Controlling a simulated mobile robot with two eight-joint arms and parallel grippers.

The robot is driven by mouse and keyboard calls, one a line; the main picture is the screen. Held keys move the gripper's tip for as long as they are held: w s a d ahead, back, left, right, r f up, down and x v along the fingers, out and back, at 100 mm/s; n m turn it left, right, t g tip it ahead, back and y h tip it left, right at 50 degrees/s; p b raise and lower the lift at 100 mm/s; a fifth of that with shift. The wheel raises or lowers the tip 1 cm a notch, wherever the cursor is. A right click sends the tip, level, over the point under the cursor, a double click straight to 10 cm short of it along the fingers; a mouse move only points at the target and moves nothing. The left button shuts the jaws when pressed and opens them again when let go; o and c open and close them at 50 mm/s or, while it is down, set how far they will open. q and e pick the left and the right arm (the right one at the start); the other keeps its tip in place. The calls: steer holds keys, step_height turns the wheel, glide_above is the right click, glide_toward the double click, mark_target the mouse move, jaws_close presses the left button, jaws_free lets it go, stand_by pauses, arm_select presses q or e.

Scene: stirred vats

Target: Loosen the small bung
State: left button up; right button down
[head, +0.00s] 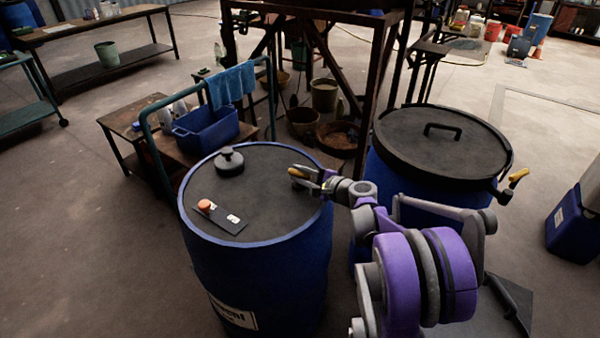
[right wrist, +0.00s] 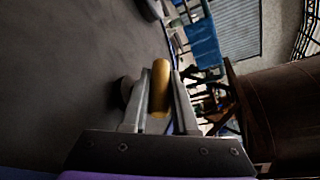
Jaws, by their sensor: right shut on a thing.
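A blue drum (head: 262,270) with a dark top stands at front center. A large black bung with a knob (head: 230,162) sits on the far left part of its top. My right gripper (head: 302,178) is over the right part of the drum top, shut on a yellow-brown handle (head: 297,173). The handle also shows between the fingers in the right wrist view (right wrist: 160,88). A dark rounded thing (right wrist: 127,90) shows beside one finger there. I cannot tell whether it is the small bung or part of the tool. My left gripper is out of view.
A dark plate (head: 228,222) with an orange round piece (head: 205,206) lies on the drum top. A second blue drum with a black handled lid (head: 442,150) stands to the right. A trolley with a blue tub (head: 206,130) and blue towel (head: 232,84) stands behind.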

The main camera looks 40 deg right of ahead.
steer(key=n+g+y+p, duration=0.1)
steer(key=n+y, duration=0.2)
steer(key=y, duration=0.1)
steer(key=n+g+y+p, duration=0.1)
steer(key=n+g+y, duration=0.1)
steer(key=n+y, duration=0.1)
steer(key=shift+d+r+y+p, duration=0.1)
steer(key=shift+y+p, duration=0.3)
steer(key=shift+y, duration=0.1)
steer(key=n+g+y+p, duration=0.2)
steer(key=n+g+y, duration=0.2)
steer(key=n+g, duration=0.1)
steer(key=shift+g, duration=0.3)
steer(key=shift+n+y, duration=0.3)
steer(key=shift+n, duration=0.1)
steer(key=c, duration=0.7)
jaws_free()
steer(key=v, duration=1)
steer(key=shift+d+r+p, duration=0.1)
steer(key=shift+d+p, duration=0.2)
